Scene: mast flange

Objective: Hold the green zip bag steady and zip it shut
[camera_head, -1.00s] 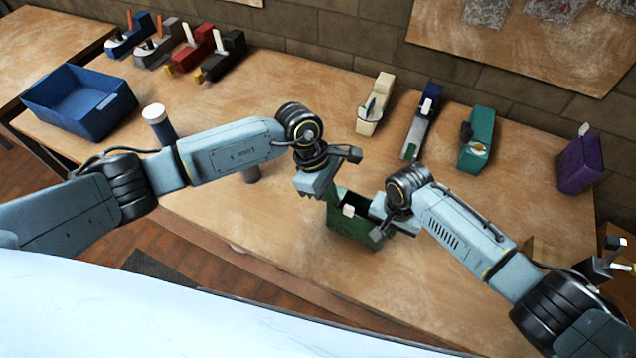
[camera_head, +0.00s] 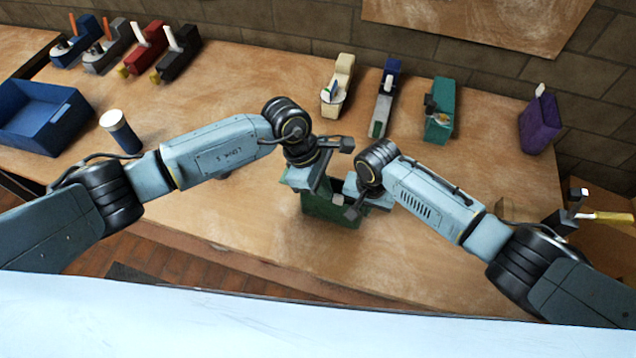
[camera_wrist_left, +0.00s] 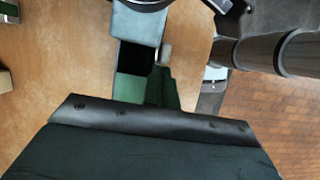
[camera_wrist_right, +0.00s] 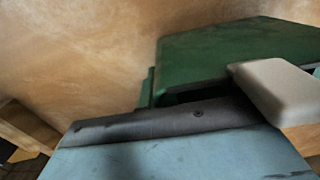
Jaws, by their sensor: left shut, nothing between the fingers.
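The green zip bag (camera_head: 330,211) stands on the wooden bench near its front edge, in the middle of the head view. A small pale tab (camera_head: 337,199) shows at its top, and also in the left wrist view (camera_wrist_left: 166,52) and large in the right wrist view (camera_wrist_right: 280,88). My left gripper (camera_head: 318,188) is shut and empty, over the bag's left upper edge. Whether it touches the bag is unclear. My right gripper (camera_head: 353,205) is at the bag's right upper side, close to the tab. Its fingertips are hidden, so its grip is unclear.
A blue bin (camera_head: 65,118) and a white-topped cylinder (camera_head: 120,132) stand on the left. Several clamp-like items line the back, with a cream one (camera_head: 337,88), a teal one (camera_head: 440,110) and a purple block (camera_head: 540,125).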

